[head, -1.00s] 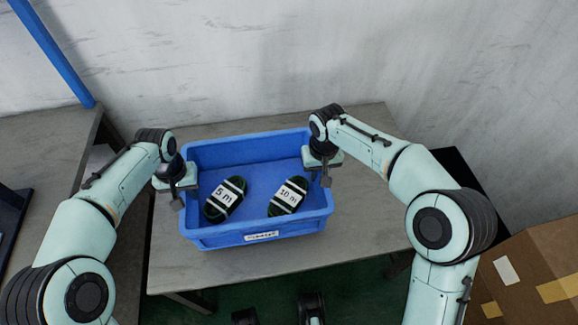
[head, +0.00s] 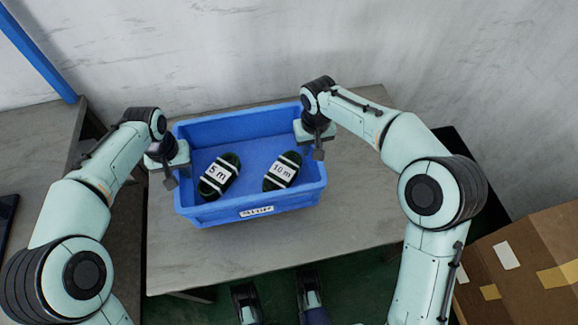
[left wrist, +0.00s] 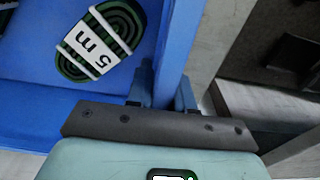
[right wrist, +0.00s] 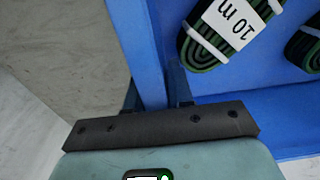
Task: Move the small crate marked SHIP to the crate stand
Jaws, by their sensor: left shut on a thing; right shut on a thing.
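The small blue crate (head: 214,213) is over the grey table, with a white label (head: 257,211) on its front wall; the lettering is blurred but looks like SHIP. Inside lie two dark green coils with white bands, one marked 5 m (head: 219,176) and one marked 10 m (head: 282,171). My left gripper (head: 171,181) is shut on the crate's left wall, which the left wrist view shows between the fingers (left wrist: 163,93). My right gripper (head: 318,152) is shut on the right wall, also between the fingers in the right wrist view (right wrist: 157,93). I cannot tell whether the crate is lifted.
The grey table (head: 210,262) has bare room in front of the crate and to its right. A cardboard box (head: 525,260) stands at the lower right. Another grey surface (head: 40,150) with a blue post (head: 38,50) is at the left. A pale wall (head: 250,45) closes the back.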

